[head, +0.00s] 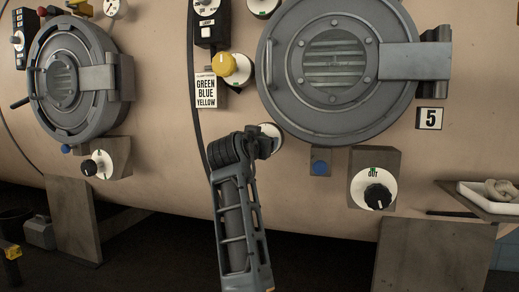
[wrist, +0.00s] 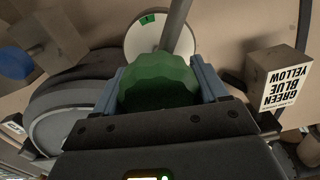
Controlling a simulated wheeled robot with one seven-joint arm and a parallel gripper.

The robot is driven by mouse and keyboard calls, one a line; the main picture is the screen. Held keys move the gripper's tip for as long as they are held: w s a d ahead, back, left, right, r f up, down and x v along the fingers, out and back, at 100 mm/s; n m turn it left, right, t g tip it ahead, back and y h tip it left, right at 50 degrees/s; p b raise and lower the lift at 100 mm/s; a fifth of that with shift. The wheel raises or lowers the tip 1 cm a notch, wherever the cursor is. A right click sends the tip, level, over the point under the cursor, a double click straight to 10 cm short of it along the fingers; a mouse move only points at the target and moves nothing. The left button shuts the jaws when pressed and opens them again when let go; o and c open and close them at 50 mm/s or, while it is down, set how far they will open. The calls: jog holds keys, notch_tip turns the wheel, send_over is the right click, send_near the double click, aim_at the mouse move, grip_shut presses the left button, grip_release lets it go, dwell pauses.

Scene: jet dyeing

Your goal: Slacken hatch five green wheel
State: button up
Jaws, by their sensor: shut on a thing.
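The green wheel (wrist: 157,84) is a faceted knob that fills the space between the two blue-grey fingers of my gripper (wrist: 160,78) in the wrist view. The fingers are shut on it, one on each side. A white round plate (wrist: 138,38) with a green mark lies behind the wheel. In the head view my gripper (head: 266,143) is at the lower left rim of the hatch five door (head: 285,60) and hides the wheel. Only part of the white plate (head: 270,130) shows there. The number 5 label (head: 430,118) is at the door's lower right.
A yellow knob (head: 222,65) and a GREEN BLUE YELLOW sign (head: 206,91) are just above my gripper. A blue knob (head: 320,167) and a black dial (head: 377,197) are to the right. Another hatch (head: 75,75) is at left. A tray (head: 487,190) juts out at right.

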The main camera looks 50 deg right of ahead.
jog(key=shift+f+m+b, duration=0.2)
jog(key=shift+m+b, duration=0.15)
jog(key=shift+m, duration=0.25)
jog(key=o, duration=1)
jog(key=shift+r, duration=0.15)
jog(key=shift+c, duration=0.2)
jog(key=shift+a, duration=0.1)
jog(key=p+v, duration=0.1)
jog(key=v, duration=0.6)
jog(key=shift+s+a, duration=0.15)
jog(key=shift+a, duration=0.1)
